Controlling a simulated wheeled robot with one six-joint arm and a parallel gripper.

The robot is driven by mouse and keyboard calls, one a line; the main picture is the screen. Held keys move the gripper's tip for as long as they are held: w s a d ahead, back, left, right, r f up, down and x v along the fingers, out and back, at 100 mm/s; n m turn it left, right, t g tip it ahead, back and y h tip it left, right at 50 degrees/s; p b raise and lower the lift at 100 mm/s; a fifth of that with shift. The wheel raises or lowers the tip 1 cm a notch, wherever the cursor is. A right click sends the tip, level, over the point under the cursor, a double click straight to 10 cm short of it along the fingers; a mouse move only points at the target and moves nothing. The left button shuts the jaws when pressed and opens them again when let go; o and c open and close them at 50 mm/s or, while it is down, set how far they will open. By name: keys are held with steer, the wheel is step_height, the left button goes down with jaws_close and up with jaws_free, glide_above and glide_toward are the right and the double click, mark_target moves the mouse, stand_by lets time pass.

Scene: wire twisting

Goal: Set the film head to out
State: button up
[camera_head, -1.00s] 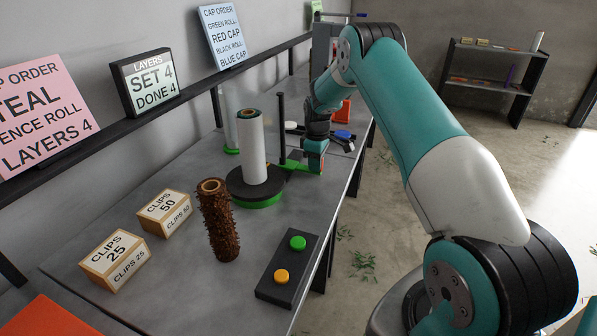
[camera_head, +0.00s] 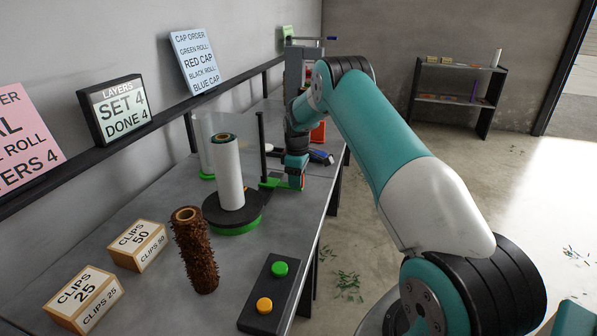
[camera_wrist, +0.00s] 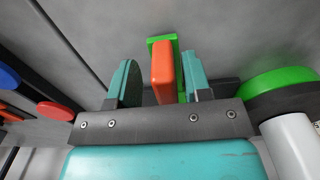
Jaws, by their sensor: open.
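The film head is a green bracket (camera_head: 270,184) at the base of a black post (camera_head: 262,140), beside the wrapped white roll (camera_head: 229,172) on its green-edged turntable (camera_head: 237,228). In the wrist view its orange handle (camera_wrist: 162,70) stands in front of a green plate (camera_wrist: 162,40). My gripper (camera_head: 295,182) is down at the bracket's right end. In the wrist view my gripper (camera_wrist: 158,80) is open, with the orange handle between its two teal fingers. A gap shows on the left finger's side; the right finger is close to the handle, and contact is unclear.
A two-button box (camera_head: 270,293), a brown spiky roll (camera_head: 194,250) and two clip boxes (camera_head: 138,245) stand at the table's near end. A sign reads SET 4, DONE 4 (camera_head: 120,110). Blue and red caps (camera_wrist: 55,110) lie left of my gripper in the wrist view.

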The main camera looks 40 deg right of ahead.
step_height(320, 180, up, 17)
steer(key=b, duration=0.1)
steer(key=shift+r, duration=0.2)
stand_by(0.6)
steer(key=s+a+r+y, duration=0.1)
steer(key=s+a+r, duration=0.25)
steer(key=a, duration=0.55)
steer(key=s+a+r+t+p, duration=0.1)
steer(key=s+a+r, duration=0.1)
steer(key=s+a, duration=0.45)
steer(key=s+a+r+y, duration=0.1)
steer(key=s+a+r, duration=0.15)
steer(key=a, duration=0.75)
steer(key=s+a, duration=0.4)
steer(key=s, duration=0.4)
steer(key=s+a+y, duration=0.1)
steer(key=s+a, duration=0.3)
steer(key=s, duration=0.4)
steer(key=s+a+g+y, duration=0.1)
steer(key=s+a, duration=0.3)
steer(key=s, duration=0.4)
steer(key=shift+s+a+f+p, duration=0.3)
steer(key=shift+f+p, duration=0.05)
steer(key=shift+p, duration=0.1)
